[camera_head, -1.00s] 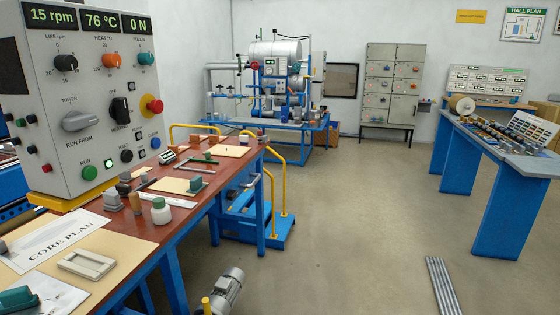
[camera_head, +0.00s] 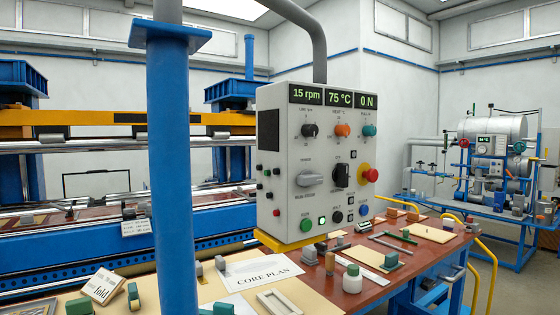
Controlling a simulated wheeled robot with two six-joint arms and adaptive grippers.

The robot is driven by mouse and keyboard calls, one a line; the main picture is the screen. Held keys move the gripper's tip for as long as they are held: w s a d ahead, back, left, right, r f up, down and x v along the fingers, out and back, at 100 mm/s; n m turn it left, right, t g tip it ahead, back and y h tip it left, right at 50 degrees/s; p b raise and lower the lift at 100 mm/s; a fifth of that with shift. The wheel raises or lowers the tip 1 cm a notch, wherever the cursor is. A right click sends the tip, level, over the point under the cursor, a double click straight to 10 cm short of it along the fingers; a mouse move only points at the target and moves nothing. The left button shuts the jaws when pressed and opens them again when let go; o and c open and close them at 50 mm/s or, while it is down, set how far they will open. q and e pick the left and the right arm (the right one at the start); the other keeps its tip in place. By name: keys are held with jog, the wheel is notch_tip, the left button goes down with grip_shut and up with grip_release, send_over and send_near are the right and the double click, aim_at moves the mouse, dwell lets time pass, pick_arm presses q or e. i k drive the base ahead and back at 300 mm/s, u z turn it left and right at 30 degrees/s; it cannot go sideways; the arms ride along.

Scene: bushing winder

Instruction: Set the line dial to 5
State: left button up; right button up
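The line dial (camera_head: 310,130) is a small black knob at the upper left of the grey control box, under the "LINE rpm" label. Its pointer setting is too small to read here. The display (camera_head: 306,94) above it reads 15 rpm. The box (camera_head: 284,165) hangs from a grey pipe, above the bench. Neither of my grippers is in view.
An orange heat dial (camera_head: 342,130) and a teal pull dial (camera_head: 369,130) sit to the right of the line dial. A thick blue post (camera_head: 172,170) stands left of the box. The bench (camera_head: 390,280) below carries papers, a white jar (camera_head: 352,279) and small blocks.

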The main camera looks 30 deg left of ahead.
aim_at(307, 130)
jog(key=u, duration=1)
